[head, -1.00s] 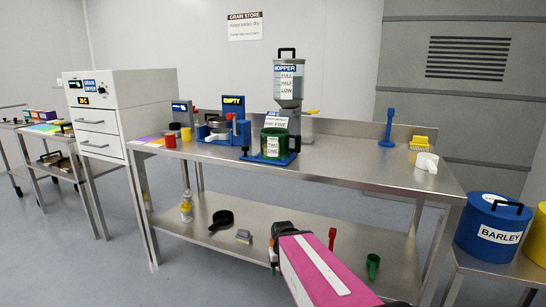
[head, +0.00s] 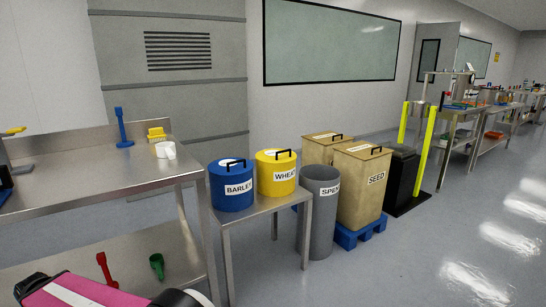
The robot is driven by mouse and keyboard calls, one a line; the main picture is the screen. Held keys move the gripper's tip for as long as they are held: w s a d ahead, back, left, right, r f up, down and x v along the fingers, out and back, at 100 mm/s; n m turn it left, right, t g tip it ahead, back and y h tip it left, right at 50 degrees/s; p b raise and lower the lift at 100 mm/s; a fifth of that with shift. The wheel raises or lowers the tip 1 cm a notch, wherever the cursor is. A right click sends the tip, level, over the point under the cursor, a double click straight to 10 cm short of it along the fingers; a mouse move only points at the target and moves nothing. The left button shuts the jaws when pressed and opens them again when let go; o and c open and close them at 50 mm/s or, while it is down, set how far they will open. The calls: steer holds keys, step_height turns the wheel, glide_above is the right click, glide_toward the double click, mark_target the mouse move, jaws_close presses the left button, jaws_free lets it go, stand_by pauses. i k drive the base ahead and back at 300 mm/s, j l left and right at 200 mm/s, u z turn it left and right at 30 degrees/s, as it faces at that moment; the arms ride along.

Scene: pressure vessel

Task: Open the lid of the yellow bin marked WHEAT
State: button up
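The yellow bin marked WHEAT (head: 276,175) is a round drum on a small steel stand, just right of the blue bin marked BARLEY (head: 231,188). Its yellow lid (head: 272,156) sits closed on top, with a black bar handle (head: 284,153) and a pale label on it. A pink and black part of my arm shows at the lower left, well apart from the bin. I cannot make out my gripper's fingers in the head view.
A grey cylinder marked SPENT (head: 319,215) stands right of the stand (head: 265,207). Wooden SEED bins (head: 362,190) and a blue pallet are beyond it. A steel workbench (head: 100,185) is at left. The floor in front and to the right is clear.

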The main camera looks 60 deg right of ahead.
mark_target(271, 156)
steer(key=z, duration=2.55)
